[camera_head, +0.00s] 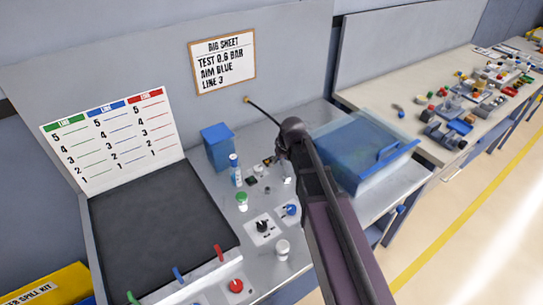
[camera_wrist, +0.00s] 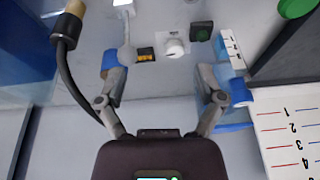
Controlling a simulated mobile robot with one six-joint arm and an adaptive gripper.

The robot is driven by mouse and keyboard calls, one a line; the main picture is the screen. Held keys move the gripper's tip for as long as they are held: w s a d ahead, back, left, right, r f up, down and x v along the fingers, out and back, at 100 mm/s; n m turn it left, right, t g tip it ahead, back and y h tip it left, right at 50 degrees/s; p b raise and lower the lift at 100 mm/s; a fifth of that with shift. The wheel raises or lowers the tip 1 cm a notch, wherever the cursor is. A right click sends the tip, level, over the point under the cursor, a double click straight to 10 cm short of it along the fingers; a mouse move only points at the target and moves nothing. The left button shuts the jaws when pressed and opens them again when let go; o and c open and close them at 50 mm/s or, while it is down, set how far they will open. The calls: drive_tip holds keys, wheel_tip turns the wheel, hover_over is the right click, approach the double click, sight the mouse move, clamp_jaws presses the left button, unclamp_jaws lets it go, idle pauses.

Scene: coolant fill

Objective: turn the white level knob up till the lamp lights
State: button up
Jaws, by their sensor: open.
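The white knob (camera_wrist: 174,46) stands on the grey bench top in the wrist view, on a white base with small dark marks. In the head view a small white piece that looks like it (camera_head: 258,170) is left of my arm. My gripper (camera_wrist: 163,78) is open, with its fingers spread wide. The knob lies between the finger lines and a little beyond the tips, apart from both. A dark square piece with a dull green centre (camera_wrist: 200,33) sits beside the knob; it may be the lamp and shows no glow. In the head view my arm hides most of my gripper.
A black and yellow piece (camera_wrist: 146,54) and a grey-white fitting (camera_wrist: 127,54) are close left of the knob. A blue-labelled white bottle (camera_head: 236,170) stands near. A blue bin (camera_head: 362,150) is right of my arm. A dark hose (camera_wrist: 66,75) hangs beside the left finger.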

drive_tip(key=s+d+m+g+h, duration=0.1)
drive_tip(key=s+d+m, duration=0.3)
drive_tip(key=s+d, duration=0.6)
drive_tip(key=shift+s+d+f+g+h, duration=0.3)
drive_tip(key=shift+s+d+f+g, duration=0.15)
drive_tip(key=shift+s, duration=0.45)
drive_tip(key=shift+a, duration=0.1)
drive_tip(key=s+d+m, duration=0.2)
drive_tip(key=s+d, duration=0.1)
drive_tip(key=s, duration=0.2)
drive_tip(key=shift+s+d+g, duration=0.25)
drive_tip(key=shift+d+g, duration=0.05)
drive_tip(key=shift+g, duration=0.15)
drive_tip(key=w+a+n, duration=0.1)
drive_tip(key=w+a, duration=0.6)
drive_tip(key=w, duration=0.1)
drive_tip(key=w+a+r+n+p, duration=0.1)
drive_tip(key=w+a, duration=0.7)
drive_tip(key=w, duration=0.1)
drive_tip(key=w+a+r+n+p, duration=0.1)
drive_tip(key=w+a+n, duration=0.1)
drive_tip(key=w+a, duration=0.6)
drive_tip(key=shift+w+r, duration=0.15)
drive_tip(key=shift+w, duration=0.3)
